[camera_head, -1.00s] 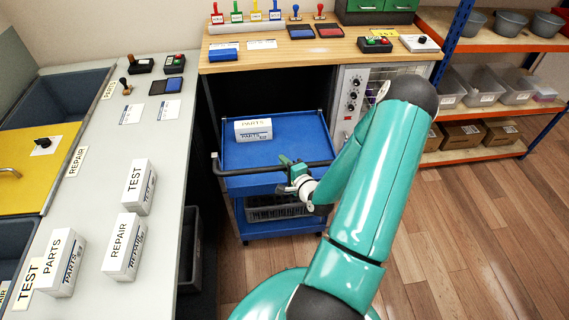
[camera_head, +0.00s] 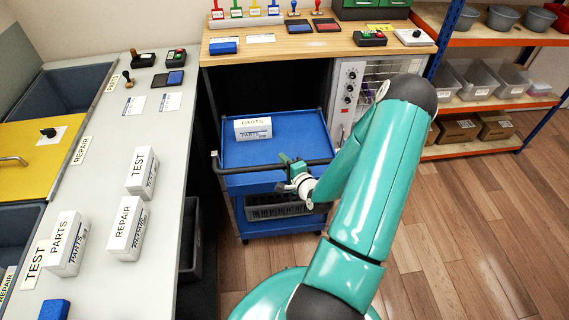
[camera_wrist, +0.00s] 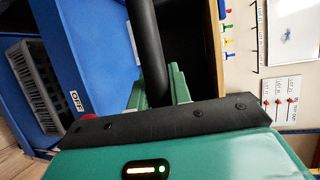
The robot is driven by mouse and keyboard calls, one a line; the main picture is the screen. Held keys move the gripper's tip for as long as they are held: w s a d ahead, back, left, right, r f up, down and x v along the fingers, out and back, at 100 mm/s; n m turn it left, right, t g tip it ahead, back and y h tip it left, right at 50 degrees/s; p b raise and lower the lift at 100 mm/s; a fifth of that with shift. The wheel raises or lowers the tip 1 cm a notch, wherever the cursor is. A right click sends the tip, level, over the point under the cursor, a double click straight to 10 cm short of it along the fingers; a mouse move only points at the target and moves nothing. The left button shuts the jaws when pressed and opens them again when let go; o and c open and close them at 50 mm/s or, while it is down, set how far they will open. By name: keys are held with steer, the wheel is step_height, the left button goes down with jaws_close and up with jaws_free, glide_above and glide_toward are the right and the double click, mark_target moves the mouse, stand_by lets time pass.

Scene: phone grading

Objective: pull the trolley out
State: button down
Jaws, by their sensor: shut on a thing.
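The blue trolley (camera_head: 262,183) stands in front of the wooden workbench, partly out from the dark space under it. A white box labelled PARTS (camera_head: 253,128) lies on its top tray, and a grey basket (camera_head: 280,206) sits on the shelf below. The dark handle bar (camera_head: 240,168) runs across the trolley's near side. My gripper (camera_head: 290,163) is shut on this handle bar. In the wrist view the handle bar (camera_wrist: 147,50) passes between the green fingers, with the trolley's blue tray (camera_wrist: 85,40) to the left. The fingertips are partly hidden in both views.
The grey counter (camera_head: 165,140) with upright TEST, REPAIR and PARTS boxes is close on the left. The wooden workbench (camera_head: 280,48) stands behind the trolley. A shelf rack (camera_head: 500,88) is at the right. Wooden floor (camera_head: 450,220) is clear at the right front.

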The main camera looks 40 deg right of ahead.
steer(key=c, duration=1.3)
jaws_free()
steer(key=shift+w, duration=0.1)
steer(key=v, duration=1.4)
steer(key=shift+d, duration=0.15)
steer(key=shift+w, duration=0.15)
steer(key=w+a+r+n+g, duration=0.2)
steer(key=w+r+n+g, duration=0.25)
steer(key=r+n, duration=0.3)
steer(key=w+a+r+n+g, duration=0.3)
steer(key=w+r+n, duration=0.25)
steer(key=r, duration=0.25)
steer(key=s+a+r+n+y, duration=0.1)
steer(key=s+a+r+n, duration=0.1)
steer(key=s+a+r, duration=0.2)
steer(key=s+a+r+n+g+y, duration=0.1)
steer(key=s+a+r+n, duration=0.2)
steer(key=a+r, duration=0.3)
steer(key=s+a+r+n+g+y, duration=0.1)
steer(key=s+a+r+n, duration=0.2)
steer(key=a, duration=0.9)
steer(key=v, duration=0.3)
steer(key=shift+s, duration=0.5)
